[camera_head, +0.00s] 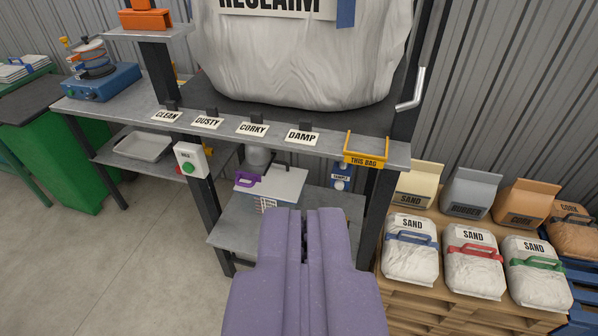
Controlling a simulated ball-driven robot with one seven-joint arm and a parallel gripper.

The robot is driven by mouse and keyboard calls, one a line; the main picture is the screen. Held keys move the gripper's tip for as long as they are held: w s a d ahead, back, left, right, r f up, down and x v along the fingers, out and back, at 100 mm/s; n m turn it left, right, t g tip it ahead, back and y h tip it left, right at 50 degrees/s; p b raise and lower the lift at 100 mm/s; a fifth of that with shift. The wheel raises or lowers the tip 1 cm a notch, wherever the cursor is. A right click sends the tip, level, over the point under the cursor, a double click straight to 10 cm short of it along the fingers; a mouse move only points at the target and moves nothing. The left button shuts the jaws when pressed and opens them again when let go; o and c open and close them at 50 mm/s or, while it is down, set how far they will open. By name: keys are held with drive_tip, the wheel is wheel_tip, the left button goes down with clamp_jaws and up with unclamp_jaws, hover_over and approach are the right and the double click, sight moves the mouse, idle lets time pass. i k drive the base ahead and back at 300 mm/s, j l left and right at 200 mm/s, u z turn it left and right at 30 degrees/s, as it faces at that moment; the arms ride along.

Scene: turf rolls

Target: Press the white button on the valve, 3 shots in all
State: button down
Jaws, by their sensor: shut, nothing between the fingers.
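My gripper (304,214) shows as a purple body at the bottom middle, its fingers shut and empty, pointing toward the lower shelf. A white box with a green button (189,160) is fixed to the front left post of the stand. I cannot make out a white button for certain.
A big white bag (300,60) stands on the bench above label cards and a yellow "THIS BAG" holder (365,150). A silver lever (414,90) sticks out at right. Sand bags (411,255) crowd a pallet at right. The floor (130,270) at left is clear.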

sight(339, 184)
drive_tip(key=j+z, duration=0.25)
drive_tip(key=j, duration=0.6)
drive_tip(key=j+z, duration=0.25)
drive_tip(key=j, duration=0.6)
